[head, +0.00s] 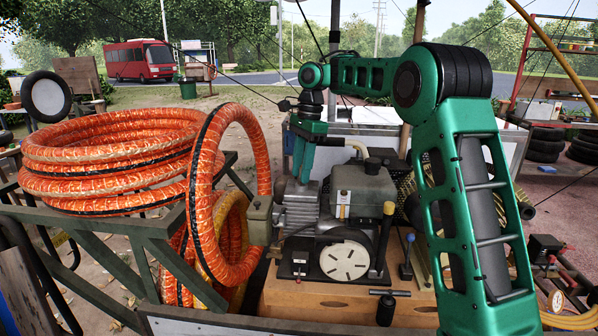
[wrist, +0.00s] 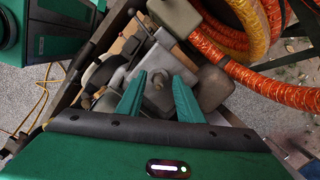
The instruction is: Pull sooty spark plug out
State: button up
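My gripper (head: 302,178) points down over the finned left part of the compressor engine (head: 358,187) in the head view. In the wrist view its two green fingers stand apart, with my gripper (wrist: 159,77) open. A small dull round piece, probably the sooty spark plug (wrist: 158,83), shows between the fingertips on the grey engine block. No finger visibly closes on it; I cannot tell how far the tips are above it. In the head view the plug is hidden or too small to make out.
Orange hose coils (head: 110,155) hang left of the engine on a green metal rail (head: 158,222). A wooden base (head: 320,303) carries the engine. A blue-knobbed lever (head: 408,255) and a black cylinder (head: 386,309) stand in front at the right.

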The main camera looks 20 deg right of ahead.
grip_shut()
jog(key=shift+r, duration=0.2)
jog(key=shift+r, duration=2.3)
jog(key=shift+r, duration=2)
